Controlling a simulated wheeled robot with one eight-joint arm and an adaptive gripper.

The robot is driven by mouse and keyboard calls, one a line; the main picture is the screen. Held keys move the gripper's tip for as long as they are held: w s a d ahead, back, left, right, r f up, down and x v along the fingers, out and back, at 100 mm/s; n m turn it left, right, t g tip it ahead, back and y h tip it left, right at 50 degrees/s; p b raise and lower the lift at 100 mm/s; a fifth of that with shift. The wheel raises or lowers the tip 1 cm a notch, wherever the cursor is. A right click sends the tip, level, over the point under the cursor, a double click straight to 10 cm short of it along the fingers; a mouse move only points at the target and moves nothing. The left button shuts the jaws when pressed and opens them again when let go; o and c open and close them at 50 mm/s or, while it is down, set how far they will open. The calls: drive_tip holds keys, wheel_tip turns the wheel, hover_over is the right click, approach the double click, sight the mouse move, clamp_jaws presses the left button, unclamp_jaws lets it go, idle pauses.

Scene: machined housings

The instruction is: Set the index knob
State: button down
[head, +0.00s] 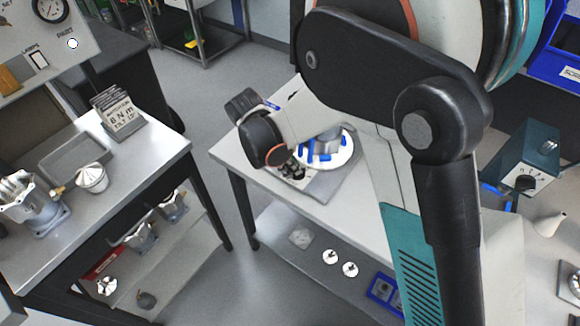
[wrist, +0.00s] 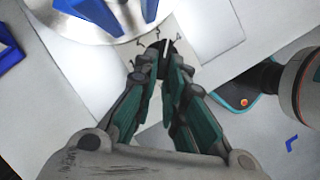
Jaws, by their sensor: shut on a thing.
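The index knob (wrist: 161,46) is black with a pale pointer line, on a light plate with dial marks around it; a "4" shows at its upper right in the wrist view. My gripper (wrist: 164,62) has its two fingertips closed on the sides of the knob. The pointer line leans slightly right of straight up in the picture, near the "4"; the exact setting is hard to read. A round disc (wrist: 100,34) with blue parts stands beside the knob. In the head view my gripper (head: 291,167) is partly hidden by my arm, and the knob cannot be made out.
The disc (head: 345,156) sits on a white table (head: 236,153) with a shelf below holding small parts. A teal box (head: 533,152) stands at right. Floor shows between the benches.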

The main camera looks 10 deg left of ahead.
drive_tip(key=shift+w+a+m+g+b, duration=0.15)
drive_tip(key=shift+m+g, duration=0.1)
drive_tip(key=shift+m, duration=0.55)
drive_tip(key=shift+w+d+m+g+b, duration=0.1)
drive_tip(key=shift+w+m+g+b, duration=0.15)
drive_tip(key=shift+m, duration=0.55)
drive_tip(key=shift+w+a+m+g+b, duration=0.1)
drive_tip(key=shift+m+g, duration=0.2)
drive_tip(key=shift+m, duration=0.5)
drive_tip(key=c, duration=1.7)
unclamp_jaws()
drive_tip(key=shift+o, duration=0.2)
drive_tip(key=v, duration=1.2)
drive_tip(key=shift+w+a, duration=0.15)
drive_tip(key=shift+a, duration=0.1)
drive_tip(key=shift+f, duration=0.1)
